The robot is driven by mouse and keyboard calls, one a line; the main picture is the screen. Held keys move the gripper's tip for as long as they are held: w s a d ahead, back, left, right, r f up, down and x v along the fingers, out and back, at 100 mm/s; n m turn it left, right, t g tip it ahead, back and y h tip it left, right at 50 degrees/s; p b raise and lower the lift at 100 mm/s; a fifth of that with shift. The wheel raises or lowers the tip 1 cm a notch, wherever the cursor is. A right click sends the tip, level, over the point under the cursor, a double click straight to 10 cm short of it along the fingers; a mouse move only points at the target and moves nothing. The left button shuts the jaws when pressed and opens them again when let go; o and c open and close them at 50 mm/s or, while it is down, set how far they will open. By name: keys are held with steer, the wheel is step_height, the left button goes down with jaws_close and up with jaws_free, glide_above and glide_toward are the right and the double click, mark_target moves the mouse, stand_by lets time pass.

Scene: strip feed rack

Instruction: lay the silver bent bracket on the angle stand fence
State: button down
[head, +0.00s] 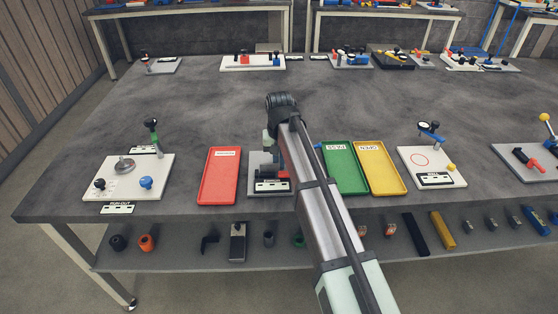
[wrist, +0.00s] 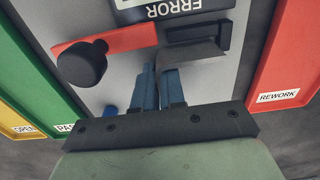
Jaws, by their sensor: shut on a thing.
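My gripper (wrist: 163,76) shows in the wrist view, with its two blue fingers close together and shut on a grey plate-like piece, the silver bent bracket (wrist: 192,55). The bracket lies at the fingertips, right by the dark fence (wrist: 226,38) of the angle stand. I cannot tell whether the bracket touches the fence. The angle stand base (wrist: 120,85) is a grey plate with a red bar and a black round knob. In the head view the stand base (head: 256,188) sits at the front of the bench, and my arm hides much of it.
A red tray (head: 219,178) lies left of the stand, and green (head: 345,170) and yellow (head: 381,170) trays lie right of it. A white run-out plate (head: 122,185) is at far left, a dial station (head: 431,162) at right. The bench middle is clear.

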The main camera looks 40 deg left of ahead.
steer(key=c, duration=1.2)
jaws_free()
steer(key=shift+f, duration=0.1)
step_height(320, 180, up, 12)
steer(key=shift+r, duration=0.15)
